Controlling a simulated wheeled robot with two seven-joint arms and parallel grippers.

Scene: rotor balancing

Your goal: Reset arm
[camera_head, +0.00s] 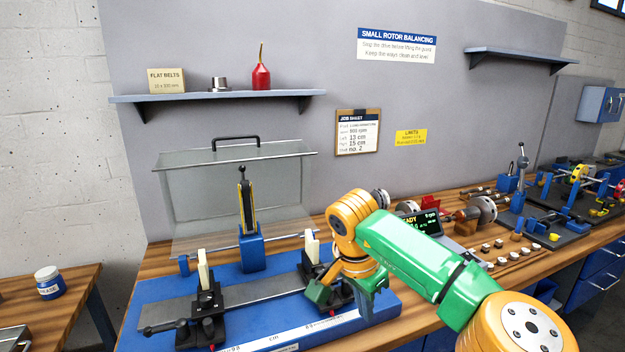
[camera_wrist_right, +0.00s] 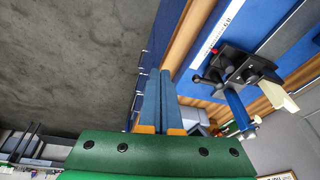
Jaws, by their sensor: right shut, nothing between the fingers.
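My right arm, green and orange, comes in from the lower right in the head view. My right gripper (camera_head: 366,306) hangs over the right front end of the blue balancing machine base (camera_head: 150,318), in front of the right support. In the right wrist view its two blue-grey fingers (camera_wrist_right: 160,82) lie together with nothing between them. That view also shows a black support with a cream upright (camera_wrist_right: 279,98) to the right of the fingers, apart from them. My left gripper is in neither view.
A clear guard (camera_head: 190,195) with a black handle stands behind the blue post (camera_head: 250,250). The left support (camera_head: 207,300) carries a cream upright. A lit display (camera_head: 418,222), rotors (camera_head: 482,210) and small parts lie right of my arm. A shelf (camera_head: 220,96) is above.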

